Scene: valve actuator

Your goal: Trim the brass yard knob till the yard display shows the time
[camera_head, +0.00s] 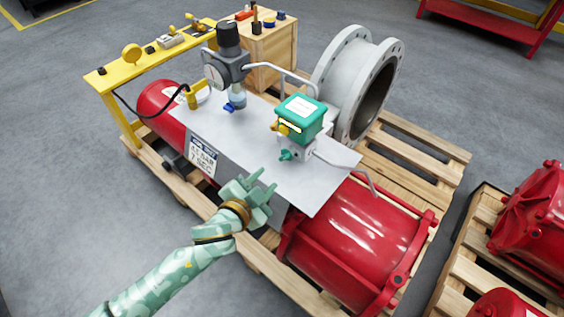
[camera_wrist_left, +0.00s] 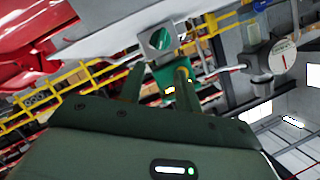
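A green box (camera_head: 300,113) with a white label sits on a grey block on the metal plate. A small brass knob (camera_head: 280,128) is on its left side, beside a dark strip with a lit yellow line (camera_head: 291,126), too small to read. I cannot tell for certain which part is the yard knob or display. My left gripper (camera_head: 262,180) is open and empty above the plate's front edge, nearer than the green box and apart from it. In the left wrist view its two fingers (camera_wrist_left: 158,84) stand apart, with the green box (camera_wrist_left: 172,78) beyond. My right gripper is out of view.
A dark regulator (camera_head: 229,50) with a round gauge stands left of the green box, joined by pipes. A sign (camera_head: 202,158) hangs on the front. Red cylinders (camera_head: 355,240), a flanged pipe (camera_head: 343,75) and a yellow bench (camera_head: 150,48) surround the plate.

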